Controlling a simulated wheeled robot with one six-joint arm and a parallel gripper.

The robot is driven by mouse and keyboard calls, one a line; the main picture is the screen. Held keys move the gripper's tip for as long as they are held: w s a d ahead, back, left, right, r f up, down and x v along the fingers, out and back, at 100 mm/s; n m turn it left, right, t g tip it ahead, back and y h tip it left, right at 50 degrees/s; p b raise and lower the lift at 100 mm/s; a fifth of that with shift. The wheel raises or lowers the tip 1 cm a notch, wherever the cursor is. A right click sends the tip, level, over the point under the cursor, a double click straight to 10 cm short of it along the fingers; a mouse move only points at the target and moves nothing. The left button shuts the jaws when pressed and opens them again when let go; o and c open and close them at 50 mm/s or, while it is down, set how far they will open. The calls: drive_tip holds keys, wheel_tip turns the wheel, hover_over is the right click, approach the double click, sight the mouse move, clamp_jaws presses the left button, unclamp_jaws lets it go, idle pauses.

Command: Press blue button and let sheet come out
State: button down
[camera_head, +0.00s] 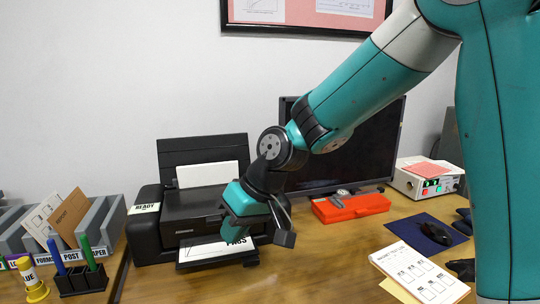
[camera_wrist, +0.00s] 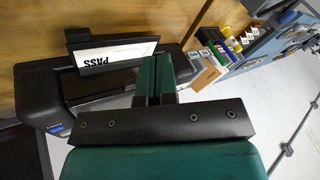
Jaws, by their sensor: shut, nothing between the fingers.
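The black printer (camera_head: 188,208) stands on the desk. A white sheet marked PASS (camera_head: 205,249) lies on its front output tray (camera_head: 196,266); it also shows in the wrist view (camera_wrist: 120,54). My gripper (camera_head: 236,232) is in front of the printer's right part, hiding part of the sheet in the head view. In the wrist view its green fingers (camera_wrist: 155,72) are together and empty, beside the sheet. A small bluish patch (camera_wrist: 57,128) shows on the printer body in the wrist view; I cannot tell if it is the button. No blue button is clear in the head view.
A READY label (camera_head: 144,208) is on the printer's left. Grey file trays (camera_head: 90,225) and a pen holder (camera_head: 82,280) stand left. A red case (camera_head: 350,207), monitor (camera_head: 370,150), mouse (camera_head: 436,232) and papers (camera_head: 418,272) are to the right. Desk in front is clear.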

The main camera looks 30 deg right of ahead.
drive_tip(key=w+d+r+m+t+p, duration=0.15)
drive_tip(key=w+d+r+p, duration=0.25)
drive_tip(key=w+r+p, duration=0.4)
drive_tip(key=w+d+f+m+t+h+p, duration=0.1)
drive_tip(key=w+d+m+t+p, duration=0.3)
drive_tip(key=w+d+p, duration=1)
drive_tip(key=d+m+p, duration=0.2)
drive_tip(key=p, duration=0.1)
drive_tip(key=shift+w+d+f+h, duration=0.15)
drive_tip(key=shift+w+d+h, duration=0.05)
drive_tip(key=shift+w+h, duration=0.1)
drive_tip(key=shift+f, duration=0.1)
wheel_tip(320, 180, down, 8)
drive_tip(key=b, duration=0.4)
drive_tip(key=shift+b, duration=0.3)
drive_tip(key=shift+f, duration=0.3)
drive_tip(key=shift+f+b, duration=0.4)
drive_tip(key=shift+b, duration=0.35)
